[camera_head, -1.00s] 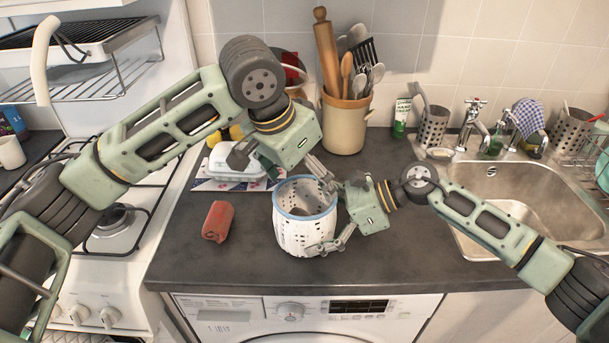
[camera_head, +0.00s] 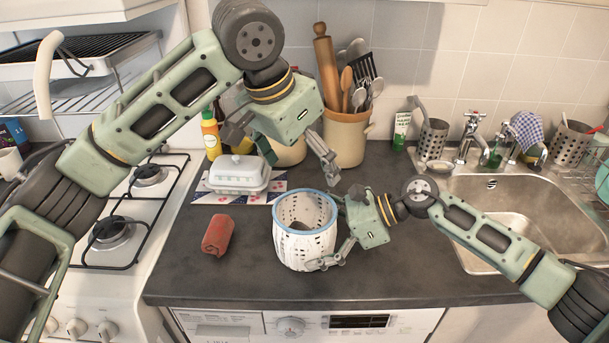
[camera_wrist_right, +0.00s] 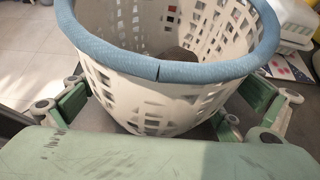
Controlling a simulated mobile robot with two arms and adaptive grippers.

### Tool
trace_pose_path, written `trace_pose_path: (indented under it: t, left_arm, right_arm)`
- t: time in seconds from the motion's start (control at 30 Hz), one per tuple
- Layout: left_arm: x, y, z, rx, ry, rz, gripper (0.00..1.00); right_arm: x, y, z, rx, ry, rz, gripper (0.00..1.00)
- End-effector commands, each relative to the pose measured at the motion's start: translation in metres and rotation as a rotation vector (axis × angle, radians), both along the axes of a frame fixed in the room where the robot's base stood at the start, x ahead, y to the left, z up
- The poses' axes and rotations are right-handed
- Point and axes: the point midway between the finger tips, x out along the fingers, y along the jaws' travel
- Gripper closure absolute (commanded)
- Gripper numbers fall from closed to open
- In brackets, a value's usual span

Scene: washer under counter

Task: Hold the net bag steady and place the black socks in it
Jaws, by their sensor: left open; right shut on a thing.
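The net bag (camera_head: 305,250) is a white, perforated, basket-like holder with a blue rim, standing upright on the dark counter. A dark rounded bundle (camera_wrist_right: 180,54), which looks like the black socks, lies inside the bag, partly hidden by the wall. My left gripper (camera_head: 298,158) is open and empty, above and behind the bag, apart from it.
A red roll (camera_head: 217,235) lies on the counter left of the bag. A white butter dish (camera_head: 239,174) sits on a patterned mat behind it. A utensil crock (camera_head: 345,138) stands at the back, the sink (camera_head: 515,215) is right, the stove (camera_head: 125,215) left.

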Motion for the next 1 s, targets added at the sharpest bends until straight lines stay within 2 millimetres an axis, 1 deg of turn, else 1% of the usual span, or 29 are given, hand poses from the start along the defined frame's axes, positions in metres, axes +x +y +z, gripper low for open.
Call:
trace_pose_path:
  t: [0.1, 0.33, 0.37, 0.67, 0.77, 0.83, 1.0]
  left_arm:
    - [0.0, 0.0, 0.004, 0.0, 0.0, -0.001, 0.12]
    - [0.0, 0.0, 0.004, 0.001, 0.0, -0.001, 0.12]
    - [0.0, 0.0, 0.004, 0.001, 0.0, -0.001, 0.12]
    - [0.0, 0.0, 0.003, 0.001, 0.0, -0.001, 0.12]
    - [0.0, 0.0, 0.003, 0.0, 0.0, -0.001, 0.12]
    - [0.0, 0.0, 0.003, 0.0, 0.0, -0.001, 0.12]
    - [0.0, 0.0, 0.003, 0.0, 0.0, -0.001, 0.12]
  right_arm:
    - [0.0, 0.0, -0.001, -0.001, 0.0, 0.001, 0.16]
    - [0.0, 0.0, -0.001, -0.001, 0.0, 0.001, 0.16]
    - [0.0, 0.0, -0.001, -0.001, 0.0, 0.001, 0.0]
    - [0.0, -0.002, 0.001, 0.0, 0.0, 0.0, 0.0]
    - [0.0, -0.01, 0.005, -0.001, 0.0, -0.001, 0.0]
    - [0.001, -0.02, 0.01, -0.001, 0.0, -0.002, 0.0]
    - [0.001, -0.052, 0.028, -0.001, 0.0, -0.004, 0.0]
